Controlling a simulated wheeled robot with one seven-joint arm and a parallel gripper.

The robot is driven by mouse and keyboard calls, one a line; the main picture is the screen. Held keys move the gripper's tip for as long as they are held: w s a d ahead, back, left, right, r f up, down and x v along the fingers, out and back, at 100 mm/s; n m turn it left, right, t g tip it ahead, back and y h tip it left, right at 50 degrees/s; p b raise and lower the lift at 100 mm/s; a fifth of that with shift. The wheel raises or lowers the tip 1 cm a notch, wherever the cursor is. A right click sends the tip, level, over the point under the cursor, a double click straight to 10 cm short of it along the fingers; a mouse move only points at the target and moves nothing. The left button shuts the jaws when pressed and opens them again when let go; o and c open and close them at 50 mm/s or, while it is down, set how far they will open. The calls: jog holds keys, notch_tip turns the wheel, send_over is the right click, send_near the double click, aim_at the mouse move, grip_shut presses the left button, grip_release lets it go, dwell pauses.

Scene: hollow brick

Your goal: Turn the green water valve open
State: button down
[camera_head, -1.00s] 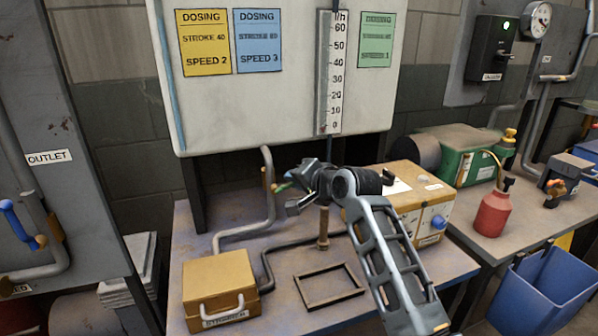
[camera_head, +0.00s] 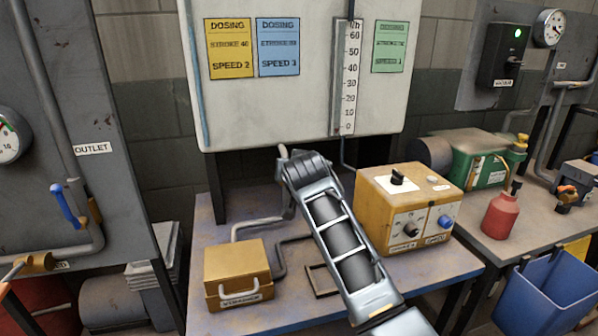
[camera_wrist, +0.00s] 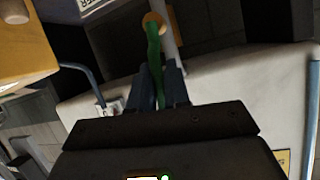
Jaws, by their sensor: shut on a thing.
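The green valve handle (camera_wrist: 154,48) shows in the wrist view as a narrow green lever running up to a round orange-brown pivot (camera_wrist: 153,22) on a grey pipe. My gripper (camera_wrist: 158,84) has its two dark fingers on either side of the lever's near end and is shut on it. In the head view my arm covers both the gripper and the valve, in front of the grey pipe (camera_head: 262,224) below the white tank. How far the valve is turned cannot be told.
The white tank (camera_head: 270,110) is just above my arm. A yellow strainer box (camera_head: 238,262) sits left on the bench, a dark frame (camera_head: 318,281) lies partly behind my arm, and a yellow control box (camera_head: 380,225) stands right. A blue bin (camera_head: 550,295) is at far right.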

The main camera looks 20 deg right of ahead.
jog(key=shift+a+n+h, duration=0.3)
jog(key=shift+a+n, duration=0.05)
jog(key=shift+n, duration=0.05)
jog(key=shift+a, duration=0.1)
dwell(0.3)
jog(key=c, duration=1.2)
grip_release()
jog(key=shift+o, duration=0.2)
jog(key=b+v, duration=0.1)
jog(key=v, duration=0.6)
jog(key=shift+s, duration=0.4)
